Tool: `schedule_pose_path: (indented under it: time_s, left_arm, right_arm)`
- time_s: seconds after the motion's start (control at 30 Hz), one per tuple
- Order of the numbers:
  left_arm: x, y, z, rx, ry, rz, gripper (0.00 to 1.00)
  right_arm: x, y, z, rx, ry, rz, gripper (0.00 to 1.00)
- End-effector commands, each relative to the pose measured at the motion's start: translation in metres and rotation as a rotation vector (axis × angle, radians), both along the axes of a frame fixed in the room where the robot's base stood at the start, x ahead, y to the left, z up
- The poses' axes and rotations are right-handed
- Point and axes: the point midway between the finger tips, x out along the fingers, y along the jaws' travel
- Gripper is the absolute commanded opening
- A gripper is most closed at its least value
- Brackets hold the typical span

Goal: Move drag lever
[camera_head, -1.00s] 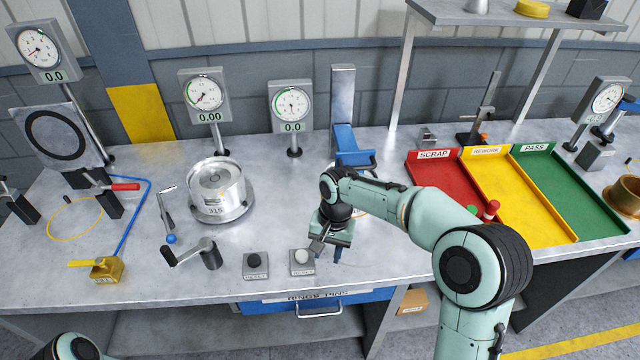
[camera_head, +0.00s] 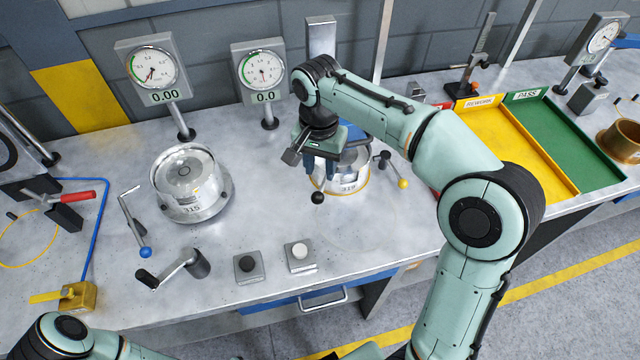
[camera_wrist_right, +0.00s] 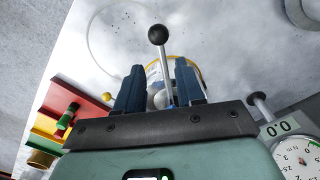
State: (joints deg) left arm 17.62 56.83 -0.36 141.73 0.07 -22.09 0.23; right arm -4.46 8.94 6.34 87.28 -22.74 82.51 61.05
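The lever with a black ball knob (camera_head: 317,197) stands at the front left of a silver cylindrical unit with a yellow rim (camera_head: 350,184), marked 315 or similar. My right gripper (camera_head: 325,172) is at this unit, fingers downward, and hides part of it. In the right wrist view, the lever's rod and black knob (camera_wrist_right: 158,35) show between the two blue fingers of my right gripper (camera_wrist_right: 160,88). The fingers are apart, with a gap around the rod. Only part of my left arm shows at the bottom left; its gripper is out of view.
A lever with a yellow ball (camera_head: 402,184) is right of the unit. A dial gauge reading 0.0 (camera_head: 262,75) stands behind. Another silver unit (camera_head: 190,180) is at left. Black (camera_head: 247,265) and white (camera_head: 299,254) buttons sit near the front edge. Coloured trays (camera_head: 530,145) lie at right.

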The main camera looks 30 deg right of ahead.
Motion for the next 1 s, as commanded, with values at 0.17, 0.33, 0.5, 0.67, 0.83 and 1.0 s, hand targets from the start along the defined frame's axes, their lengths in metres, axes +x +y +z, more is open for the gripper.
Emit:
schedule_pose_path:
  time_s: [0.17,0.33,0.5,0.67,0.83,1.0]
  left_arm:
    - [-0.008,0.000,-0.010,0.000,0.009,0.000,0.00]
    - [-0.010,0.000,-0.013,0.000,0.011,0.000,0.00]
    - [-0.011,0.000,-0.014,0.000,0.011,-0.001,0.00]
    - [-0.010,0.000,-0.014,0.000,0.011,0.000,0.00]
    - [-0.010,0.000,-0.014,0.000,0.011,0.000,0.00]
    - [-0.010,0.000,-0.014,0.000,0.011,-0.001,0.00]
  right_arm:
    - [-0.002,-0.001,-0.037,-0.001,0.004,-0.001,0.38]
    - [-0.001,-0.001,-0.057,-0.001,0.001,0.000,0.38]
    - [-0.001,-0.001,-0.065,0.000,-0.001,0.000,0.38]
    - [-0.001,-0.001,-0.065,0.001,-0.002,0.000,0.38]
    - [-0.001,-0.001,-0.065,0.001,-0.002,0.000,0.12]
    - [-0.001,0.000,-0.065,0.002,0.001,0.001,0.00]
